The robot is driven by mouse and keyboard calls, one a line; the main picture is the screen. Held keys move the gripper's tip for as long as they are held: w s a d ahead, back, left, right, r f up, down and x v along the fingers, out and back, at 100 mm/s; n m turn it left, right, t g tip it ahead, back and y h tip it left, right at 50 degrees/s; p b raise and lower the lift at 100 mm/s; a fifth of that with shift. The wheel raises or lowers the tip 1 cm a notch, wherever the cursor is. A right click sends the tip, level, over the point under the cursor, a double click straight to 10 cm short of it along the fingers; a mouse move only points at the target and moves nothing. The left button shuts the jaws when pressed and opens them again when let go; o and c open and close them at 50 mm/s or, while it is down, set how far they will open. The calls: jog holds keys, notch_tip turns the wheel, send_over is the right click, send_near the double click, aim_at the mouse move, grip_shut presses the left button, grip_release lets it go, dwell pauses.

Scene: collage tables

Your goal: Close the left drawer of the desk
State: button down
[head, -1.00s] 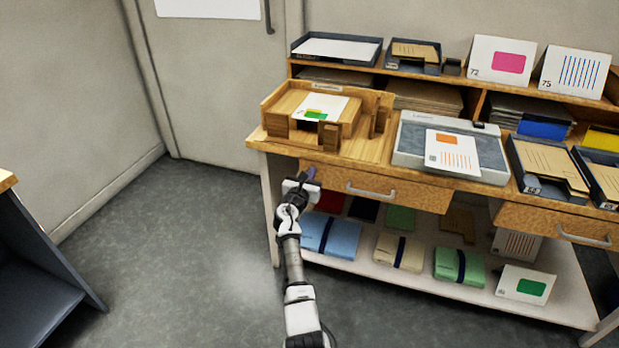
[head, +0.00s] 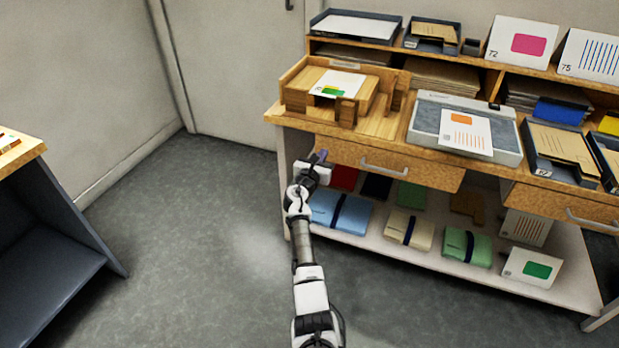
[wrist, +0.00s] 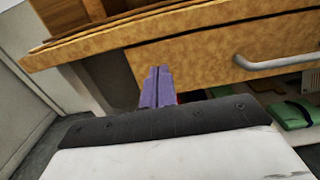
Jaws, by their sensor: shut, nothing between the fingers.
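The left drawer (head: 425,174) has a wooden front under the left part of the desk top (head: 376,124). Its grey bar handle (head: 385,170) is also seen in the wrist view (wrist: 272,63). In the wrist view the drawer front (wrist: 205,58) lies ahead of my gripper, with a dark line between it and the desk edge above. My gripper (head: 322,156) has its purple fingers (wrist: 156,88) together and empty, at the left end of the drawer front, left of the handle. I cannot tell whether they touch it, nor how far out the drawer stands.
A wooden tray (head: 290,97) and a grey scale-like device (head: 427,124) stand on the desk. The lower shelf (head: 385,255) holds several bundles. The right drawer (head: 530,203) is farther right. A dark cabinet (head: 60,230) stands left; the floor between is clear.

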jog(key=v, duration=0.9)
jog(key=shift+s+a+p, duration=0.2)
jog(key=shift+s+p, duration=0.1)
jog(key=shift+p, duration=0.15)
